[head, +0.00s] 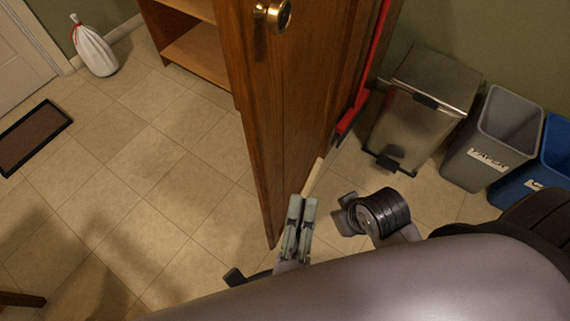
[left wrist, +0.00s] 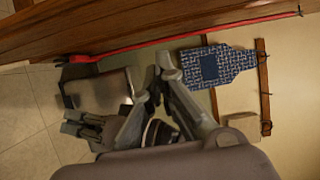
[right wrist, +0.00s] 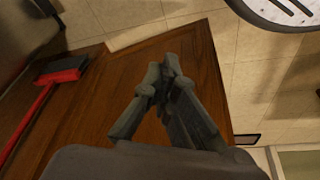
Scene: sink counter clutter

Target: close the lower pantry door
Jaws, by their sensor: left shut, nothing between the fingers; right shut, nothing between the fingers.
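The wooden pantry door (head: 285,120) with a brass knob (head: 276,14) stands open in the head view. Its wood also shows across the top of the left wrist view (left wrist: 130,22) and close behind the fingers in the right wrist view (right wrist: 110,85). Behind it is the open pantry with shelves (head: 195,50). My left gripper (head: 302,205) is shut and empty, just right of the door's lower free end; I cannot tell if it touches. My right gripper (head: 345,212) is farther right, partly seen; its fingers (right wrist: 162,72) are shut before the door face.
A red broom (head: 352,112) stands right of the door. A steel pedal bin (head: 410,120), a grey bin (head: 485,140) and a blue bin (head: 555,165) are at the right wall.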

